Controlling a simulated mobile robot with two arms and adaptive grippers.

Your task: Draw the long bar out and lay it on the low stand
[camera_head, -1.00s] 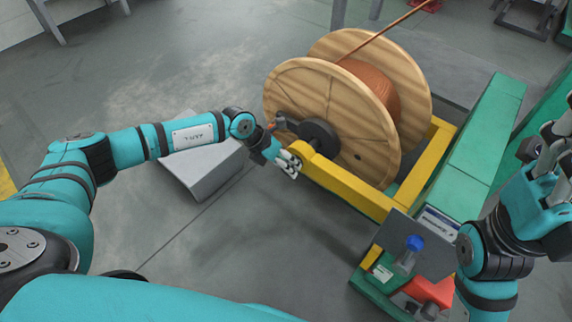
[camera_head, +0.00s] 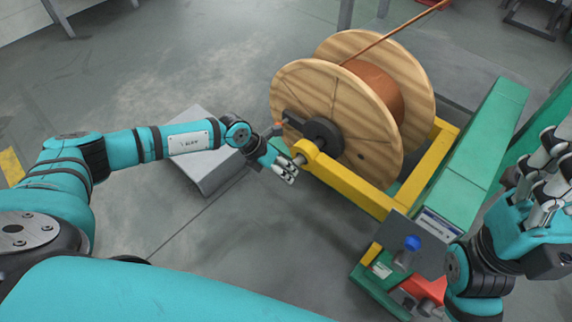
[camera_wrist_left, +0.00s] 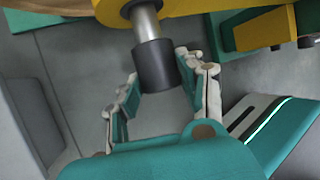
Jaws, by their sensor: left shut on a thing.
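The long bar (camera_wrist_left: 147,25) shows in the left wrist view as a bright metal shaft with a black end cap (camera_wrist_left: 154,66). It comes out of the yellow bearing block (camera_head: 307,150) beside the wooden reel; the rest of it is hidden inside. My left gripper (camera_head: 285,172) is shut on the bar's black end, with a finger on either side of the cap in the left wrist view (camera_wrist_left: 157,85). The low stand (camera_head: 212,170) is a grey block on the floor, left of the reel and partly behind my left forearm. My right gripper (camera_head: 540,165) appears open and empty at the right edge.
The wooden reel (camera_head: 325,110) of copper wire sits in a yellow frame (camera_head: 360,190). A long green beam (camera_head: 478,150) runs on the right. A control box with a blue knob (camera_head: 412,243) stands in front. The floor between stand and frame is clear.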

